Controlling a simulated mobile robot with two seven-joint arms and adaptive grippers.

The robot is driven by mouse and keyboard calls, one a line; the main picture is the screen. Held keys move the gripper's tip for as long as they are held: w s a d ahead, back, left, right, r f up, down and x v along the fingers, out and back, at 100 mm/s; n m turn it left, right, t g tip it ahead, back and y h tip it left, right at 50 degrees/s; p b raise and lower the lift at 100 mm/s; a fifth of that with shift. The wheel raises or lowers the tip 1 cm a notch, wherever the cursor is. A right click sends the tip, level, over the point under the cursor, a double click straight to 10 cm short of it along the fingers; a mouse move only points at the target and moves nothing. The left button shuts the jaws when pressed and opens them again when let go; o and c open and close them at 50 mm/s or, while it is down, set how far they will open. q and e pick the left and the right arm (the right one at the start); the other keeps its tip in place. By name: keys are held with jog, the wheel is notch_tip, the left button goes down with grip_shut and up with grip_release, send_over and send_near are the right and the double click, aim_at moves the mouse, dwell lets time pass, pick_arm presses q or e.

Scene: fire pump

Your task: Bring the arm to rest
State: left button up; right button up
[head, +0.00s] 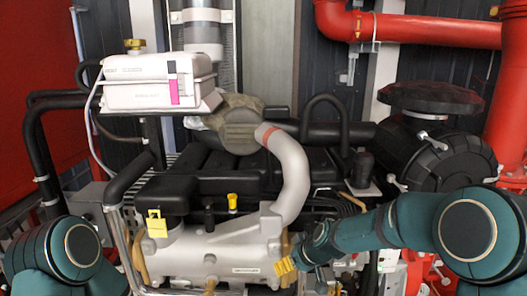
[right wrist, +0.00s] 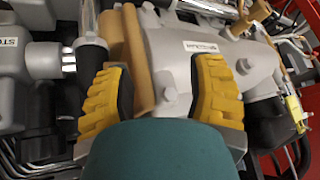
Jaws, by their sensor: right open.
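My right arm (head: 385,228) comes in from the right over the fire pump engine. The grey housing and a tan pipe (right wrist: 136,62) lie beyond the pads; contact cannot be told. At lower left only a teal link of my left arm (head: 68,256) shows; its gripper is out of view.
A white tank (head: 145,85) stands on a bracket at upper left. A grey elbow pipe (head: 292,175) rises near my right gripper. A black round filter (head: 425,145) and red pipes (head: 440,30) stand at right. Black hoses and a metal frame crowd the left.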

jog(key=s+d+f+m+g+b, duration=0.1)
jog(key=s+f+m+b, duration=0.1)
jog(key=s+f, duration=1.1)
jog(key=s+d+f+m+g+b, duration=0.1)
jog(key=s+f+m, duration=0.4)
jog(key=s+f, duration=0.8)
jog(key=shift+s+d+f+m+g+h+b, duration=0.15)
jog(key=shift+s+d+m+g+h+b, duration=0.2)
jog(key=shift+g+b, duration=0.3)
